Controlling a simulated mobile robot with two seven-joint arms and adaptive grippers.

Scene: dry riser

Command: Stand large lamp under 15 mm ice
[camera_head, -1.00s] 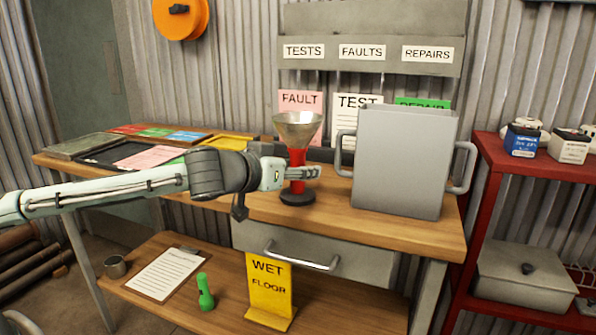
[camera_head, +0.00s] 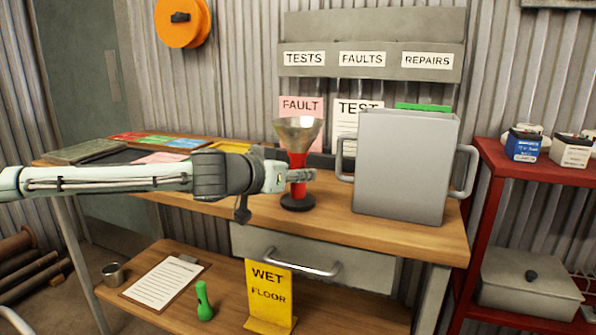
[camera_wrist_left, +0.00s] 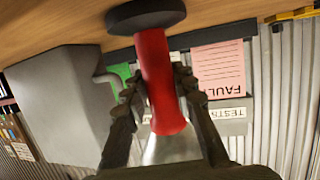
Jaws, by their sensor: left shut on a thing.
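The large lamp (camera_head: 297,159) has a red stem, a flared metal head at the top and a round black base. It is upright over the wooden bench top, left of the grey metal container. My left gripper (camera_head: 303,176) comes in from the left and is shut on the red stem, between head and base. In the left wrist view the red stem (camera_wrist_left: 157,85) is between the two fingers (camera_wrist_left: 155,90), with the black base at the top of the picture. I cannot tell whether the base touches the bench. No writing about 15 mm ice is readable. My right gripper is not in view.
The grey container (camera_head: 405,165) with side handles stands close on the right. Behind are a rack (camera_head: 370,62) and coloured cards. Papers and trays lie at the bench's left. A green torch (camera_head: 204,300) and yellow wet-floor sign (camera_head: 268,297) are on the lower shelf. A red shelf (camera_head: 488,200) stands right.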

